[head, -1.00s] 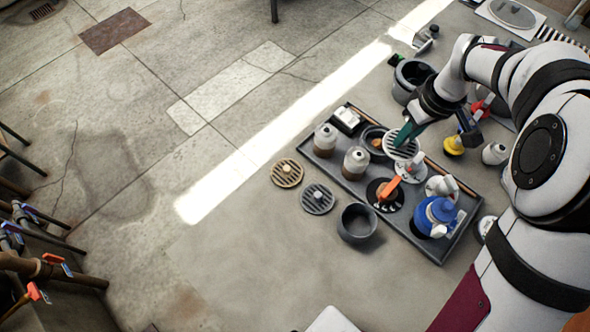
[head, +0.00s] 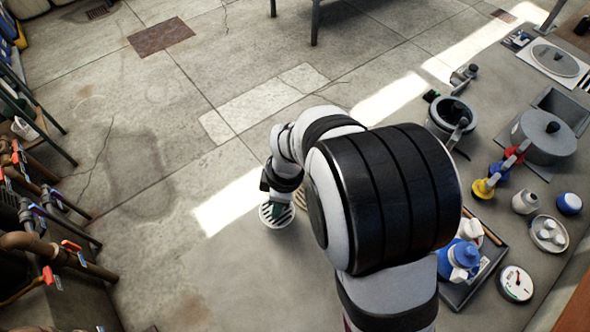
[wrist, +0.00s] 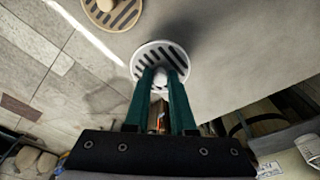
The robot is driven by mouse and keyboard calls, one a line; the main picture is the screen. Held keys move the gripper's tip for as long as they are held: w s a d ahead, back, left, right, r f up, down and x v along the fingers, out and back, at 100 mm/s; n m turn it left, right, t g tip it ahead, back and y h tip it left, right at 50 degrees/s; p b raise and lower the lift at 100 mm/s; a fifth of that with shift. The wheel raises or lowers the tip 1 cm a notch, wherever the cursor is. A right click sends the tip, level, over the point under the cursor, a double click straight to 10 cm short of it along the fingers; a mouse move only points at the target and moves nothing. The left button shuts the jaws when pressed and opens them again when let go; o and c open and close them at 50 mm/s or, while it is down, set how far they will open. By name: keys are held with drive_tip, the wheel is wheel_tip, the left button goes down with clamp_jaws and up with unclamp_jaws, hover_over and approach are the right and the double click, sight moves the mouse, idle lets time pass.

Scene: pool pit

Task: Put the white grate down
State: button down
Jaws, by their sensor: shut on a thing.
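The white grate (head: 267,218) is a round slotted disc with a small knob in its centre. In the head view it is at the middle left, beside the bright light strip. In the wrist view the grate (wrist: 160,51) faces me beyond the fingers. My gripper (wrist: 160,80), with two green fingers, is shut on the grate's knob. In the head view only a bit of my gripper (head: 280,208) shows past the arm. I cannot tell whether the grate touches the grey surface or hangs just above it.
A tan slotted grate (wrist: 112,12) lies close by in the wrist view. The large grey pot (head: 545,140) stands at the right. Grey surface left of my arm is clear.

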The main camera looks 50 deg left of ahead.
drive_tip(key=f, duration=0.4)
drive_tip(key=shift+s+a+f, duration=0.15)
drive_tip(key=shift+a+f, duration=0.05)
drive_tip(key=shift+a, duration=0.05)
drive_tip(key=shift+f, duration=0.1)
drive_tip(key=c, duration=0.8)
unclamp_jaws()
drive_tip(key=shift+o, duration=0.2)
